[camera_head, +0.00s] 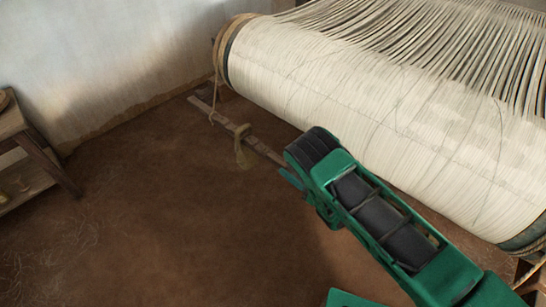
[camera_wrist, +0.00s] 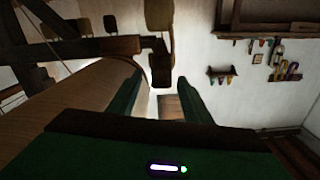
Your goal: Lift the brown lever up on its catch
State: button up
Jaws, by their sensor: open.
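A long brown wooden bar (camera_head: 226,122), the likeliest match for the brown lever, slants low over the floor beside the cloth roll. Its near end is hidden behind my arm. My gripper (camera_wrist: 157,95) is open and empty in the wrist view, its two green fingers apart. In the head view only a small teal part of my gripper (camera_head: 290,178) shows past my arm, close to the bar's visible near part. In the wrist view a dark brown wooden piece (camera_wrist: 161,68) shows beyond the fingertips, between them; I cannot tell whether it is the lever. I cannot make out the catch.
The large white warp roll (camera_head: 370,105) lies along the right, close to my arm. A tan cord (camera_head: 241,148) hangs over the bar. A wooden stool or shelf (camera_head: 22,150) stands at the left wall. The brown floor between is clear.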

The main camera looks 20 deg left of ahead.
aim_at(273, 156)
jog(key=x, duration=1)
jog(key=shift+a+r, duration=0.1)
jog(key=shift+a, duration=0.1)
grip_shut()
jog(key=shift+w+d+r, duration=0.1)
